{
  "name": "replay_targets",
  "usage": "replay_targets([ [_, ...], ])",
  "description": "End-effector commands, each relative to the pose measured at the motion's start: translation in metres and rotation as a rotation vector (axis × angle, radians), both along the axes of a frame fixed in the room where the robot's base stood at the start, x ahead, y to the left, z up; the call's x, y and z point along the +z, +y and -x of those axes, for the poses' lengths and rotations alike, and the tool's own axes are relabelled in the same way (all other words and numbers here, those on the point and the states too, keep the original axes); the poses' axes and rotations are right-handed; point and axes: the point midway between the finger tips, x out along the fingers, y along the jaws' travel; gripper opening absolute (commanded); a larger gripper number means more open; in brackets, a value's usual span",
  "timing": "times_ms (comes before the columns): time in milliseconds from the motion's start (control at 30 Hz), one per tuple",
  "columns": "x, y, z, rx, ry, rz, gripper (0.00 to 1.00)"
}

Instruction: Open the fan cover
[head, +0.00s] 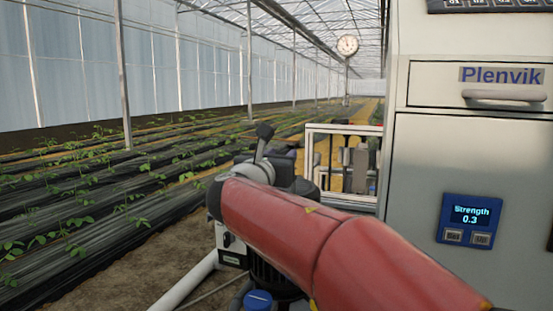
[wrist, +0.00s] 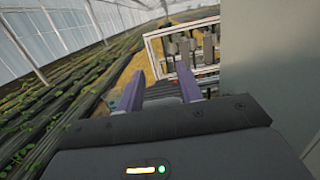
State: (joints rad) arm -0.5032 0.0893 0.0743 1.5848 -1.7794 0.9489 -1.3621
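My gripper (wrist: 160,83) shows in the wrist view as two purple fingers on a dark palm. The fingers stand apart, and I see nothing gripped between them. A grey ribbed shape (wrist: 162,92) lies beyond and between the fingers; I cannot tell whether it is the fan cover or whether anything touches it. In the head view my red arm reaches across the lower middle and hides much of the equipment behind it. The gripper's fingers cannot be made out clearly there. No fan cover is clearly identifiable in either view.
A grey cabinet (head: 455,165) with a Plenvik drawer (head: 480,88) and a Strength 0.3 display (head: 470,222) stands at right. A white-framed rack (head: 345,130) with equipment is beyond the arm. A white pipe (head: 185,280) runs low at left. Plant rows (head: 100,190) fill the left.

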Motion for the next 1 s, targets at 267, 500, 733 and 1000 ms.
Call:
replay_targets([
  [267, 0.01, -0.003, 0.003, 0.001, 0.0, -0.001, 0.36],
  [500, 0.01, -0.003, 0.003, 0.0, 0.0, 0.0, 0.36],
  [733, 0.008, -0.007, 0.005, -0.005, 0.002, -0.02, 0.36],
  [1000, -0.052, -0.111, 0.065, -0.191, 0.067, -0.63, 0.36],
])
